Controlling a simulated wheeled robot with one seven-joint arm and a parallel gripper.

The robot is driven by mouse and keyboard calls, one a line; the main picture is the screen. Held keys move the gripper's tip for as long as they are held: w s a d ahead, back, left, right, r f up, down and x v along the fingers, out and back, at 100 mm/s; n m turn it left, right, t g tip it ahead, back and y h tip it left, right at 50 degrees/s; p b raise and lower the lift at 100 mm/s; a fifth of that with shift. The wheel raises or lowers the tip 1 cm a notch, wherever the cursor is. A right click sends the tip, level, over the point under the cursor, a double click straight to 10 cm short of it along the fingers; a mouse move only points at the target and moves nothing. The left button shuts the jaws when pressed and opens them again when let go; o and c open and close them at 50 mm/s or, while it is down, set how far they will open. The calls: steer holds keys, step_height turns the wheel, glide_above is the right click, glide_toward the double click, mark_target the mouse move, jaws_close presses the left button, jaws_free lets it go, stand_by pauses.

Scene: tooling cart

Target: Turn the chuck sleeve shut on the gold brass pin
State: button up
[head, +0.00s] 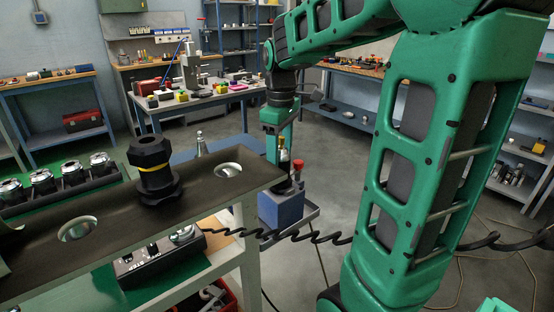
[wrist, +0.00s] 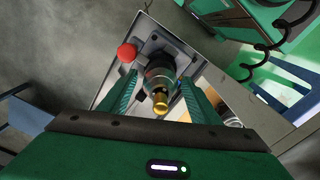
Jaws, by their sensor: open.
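The gold brass pin (wrist: 161,104) stands in the dark chuck sleeve (wrist: 158,73), its round end facing the wrist camera. A paler metallic band shows on the sleeve around the pin. My gripper (wrist: 160,80) is open, with one green finger to each side of the sleeve and pin; I cannot tell whether either finger touches. In the head view the gold pin (head: 283,157) shows beside my gripper (head: 279,150), above a blue block (head: 281,209).
A red knob (wrist: 127,52) stands close by the chuck, left of it in the wrist view. A dark shelf (head: 110,205) with a black holder (head: 152,170) lies to the left. A coiled black cable (head: 300,236) runs past the block.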

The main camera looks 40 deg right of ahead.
steer(key=shift+f, duration=0.2)
steer(key=c, duration=1.1)
steer(key=shift+o, duration=0.2)
steer(key=shift+m, duration=0.4)
steer(key=m, duration=0.4)
steer(key=shift+m, duration=0.3)
steer(key=m, duration=0.5)
steer(key=shift+d+m, duration=0.1)
steer(key=shift+m, duration=0.2)
